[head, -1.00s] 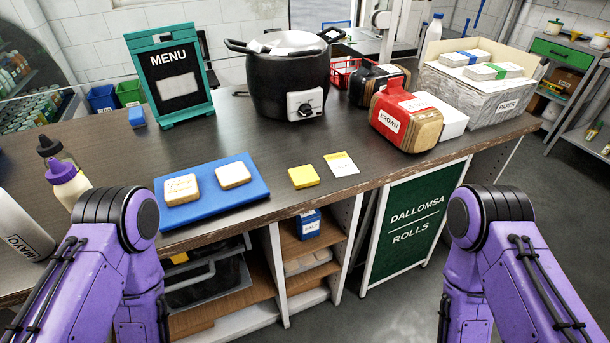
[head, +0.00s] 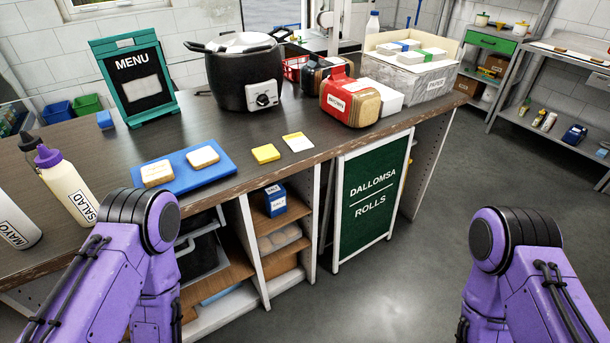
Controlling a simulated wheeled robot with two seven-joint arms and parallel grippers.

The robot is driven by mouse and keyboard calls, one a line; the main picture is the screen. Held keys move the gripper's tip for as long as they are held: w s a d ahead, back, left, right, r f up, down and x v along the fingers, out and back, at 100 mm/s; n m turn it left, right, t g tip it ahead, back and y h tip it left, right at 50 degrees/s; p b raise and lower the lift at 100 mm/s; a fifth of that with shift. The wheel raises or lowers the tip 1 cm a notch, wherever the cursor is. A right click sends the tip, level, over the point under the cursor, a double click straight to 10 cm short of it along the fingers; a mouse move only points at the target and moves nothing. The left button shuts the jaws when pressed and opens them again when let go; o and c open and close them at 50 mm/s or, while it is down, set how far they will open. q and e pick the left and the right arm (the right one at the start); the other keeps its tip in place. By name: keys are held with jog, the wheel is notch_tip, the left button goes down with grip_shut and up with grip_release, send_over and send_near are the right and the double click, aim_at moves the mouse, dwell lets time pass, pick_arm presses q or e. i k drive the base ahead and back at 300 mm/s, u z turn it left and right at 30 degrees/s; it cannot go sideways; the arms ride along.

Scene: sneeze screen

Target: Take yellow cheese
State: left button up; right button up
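The yellow cheese (head: 265,153) is a small flat square lying on the dark counter near its front edge. It lies just right of a blue board (head: 222,175) that holds two bread slices, the left one (head: 157,172) and the right one (head: 203,157). A white and yellow card (head: 297,142) lies right of the cheese, apart from it. My purple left arm shows at the lower left and my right arm at the lower right. Both grippers are below the picture, so neither can be seen. Nothing touches the cheese.
A black cooker (head: 247,75), a menu stand (head: 134,80), a red package (head: 345,100) and a paper box (head: 412,70) stand farther back on the counter (head: 200,118). Mayo (head: 17,222) and salad (head: 68,190) bottles stand at the left. Open floor lies to the right.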

aim_at(266, 154)
jog(key=u, duration=0.05)
jog(key=k, duration=0.45)
jog(key=z, duration=1)
jog(key=i, duration=1.05)
jog(key=u, duration=0.85)
jog(key=i, duration=0.7)
jog(key=u, duration=0.9)
